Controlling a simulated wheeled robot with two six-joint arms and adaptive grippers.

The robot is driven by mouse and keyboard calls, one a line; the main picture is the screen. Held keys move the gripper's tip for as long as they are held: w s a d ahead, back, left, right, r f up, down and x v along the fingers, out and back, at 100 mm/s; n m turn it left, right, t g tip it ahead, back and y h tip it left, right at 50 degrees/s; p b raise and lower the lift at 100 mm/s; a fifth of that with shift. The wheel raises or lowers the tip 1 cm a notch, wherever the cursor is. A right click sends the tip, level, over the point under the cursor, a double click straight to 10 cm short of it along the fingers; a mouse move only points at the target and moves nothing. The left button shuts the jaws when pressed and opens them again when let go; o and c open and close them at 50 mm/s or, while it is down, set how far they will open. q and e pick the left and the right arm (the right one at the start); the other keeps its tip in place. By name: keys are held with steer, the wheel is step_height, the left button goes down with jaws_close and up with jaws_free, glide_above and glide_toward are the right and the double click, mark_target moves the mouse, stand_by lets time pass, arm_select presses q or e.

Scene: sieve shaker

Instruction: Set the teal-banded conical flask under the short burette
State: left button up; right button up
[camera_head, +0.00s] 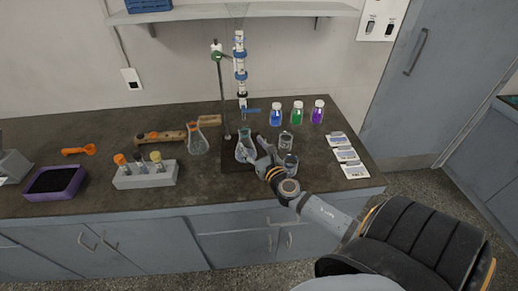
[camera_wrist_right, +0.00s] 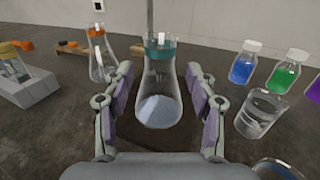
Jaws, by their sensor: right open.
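The teal-banded conical flask (camera_head: 244,152) stands upright on the dark stand base (camera_head: 230,167), below the burette (camera_head: 240,68) in the head view. The burette is clamped on a stand rod and has a blue stopcock. In the right wrist view the flask (camera_wrist_right: 159,95) shows its teal neck band and pale contents. My right gripper (camera_wrist_right: 160,88) is open, with one finger on each side of the flask and gaps showing beside the glass. In the head view the right gripper (camera_head: 257,155) is at the flask's right side. My left gripper is out of view.
An orange-banded flask (camera_head: 197,141) stands to the left. Two beakers (camera_head: 286,141) (camera_head: 290,164) are close on the right, with blue, green and purple bottles (camera_head: 297,113) behind. A tube rack (camera_head: 146,174) and purple tray (camera_head: 56,182) lie left. Cards (camera_head: 346,155) lie right.

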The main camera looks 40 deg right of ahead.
steer(key=s+a, duration=0.1)
steer(key=s, duration=0.5)
steer(key=shift+s+b, duration=0.35)
steer(key=shift+b, duration=0.1)
